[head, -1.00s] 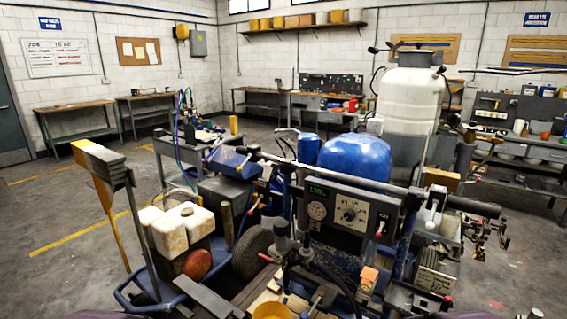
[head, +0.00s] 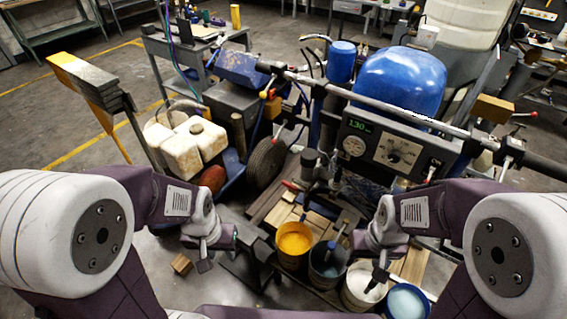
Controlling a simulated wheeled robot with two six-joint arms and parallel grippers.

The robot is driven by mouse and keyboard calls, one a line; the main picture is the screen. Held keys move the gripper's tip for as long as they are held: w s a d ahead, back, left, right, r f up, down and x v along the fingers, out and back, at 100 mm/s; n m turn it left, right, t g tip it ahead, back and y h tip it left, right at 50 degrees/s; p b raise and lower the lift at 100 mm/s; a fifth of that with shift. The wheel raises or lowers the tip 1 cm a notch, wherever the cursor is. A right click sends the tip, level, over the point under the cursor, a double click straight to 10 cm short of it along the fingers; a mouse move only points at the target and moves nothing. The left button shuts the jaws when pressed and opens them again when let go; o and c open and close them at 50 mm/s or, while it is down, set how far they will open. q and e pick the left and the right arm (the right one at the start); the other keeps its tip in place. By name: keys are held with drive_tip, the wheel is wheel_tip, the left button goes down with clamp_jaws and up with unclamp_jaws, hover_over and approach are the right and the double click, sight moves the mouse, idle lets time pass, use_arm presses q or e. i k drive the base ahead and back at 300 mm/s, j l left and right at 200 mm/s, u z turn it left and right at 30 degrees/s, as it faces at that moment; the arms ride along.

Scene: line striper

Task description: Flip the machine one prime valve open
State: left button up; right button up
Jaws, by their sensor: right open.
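A striping machine with a blue tank (head: 400,82) and a grey control panel (head: 392,150) reading about 1.30 stands right of centre. A small red-handled lever (head: 291,186) shows on its lower left, by a dark cylinder; I cannot tell for sure that it is the prime valve, or its exact position. My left gripper (head: 221,253) is open and empty, low at the left of the machine, apart from the lever. My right gripper (head: 368,258) is open and empty, low in front of the machine above the paint buckets.
A yellow paint bucket (head: 294,240), a dark blue-grey one (head: 327,268), a white one (head: 362,290) and a light blue one (head: 407,300) stand low between and below my grippers. A handlebar (head: 340,92) crosses above. White jugs (head: 192,146) stand at left; open floor lies further left.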

sight(285, 183)
drive_tip(key=i+j, duration=0.15)
drive_tip(key=j, duration=0.25)
drive_tip(key=i+j, duration=0.2)
drive_tip(key=j, duration=0.2)
drive_tip(key=i+j, duration=0.15)
drive_tip(key=j, duration=0.25)
drive_tip(key=i+j, duration=0.15)
drive_tip(key=j, duration=0.25)
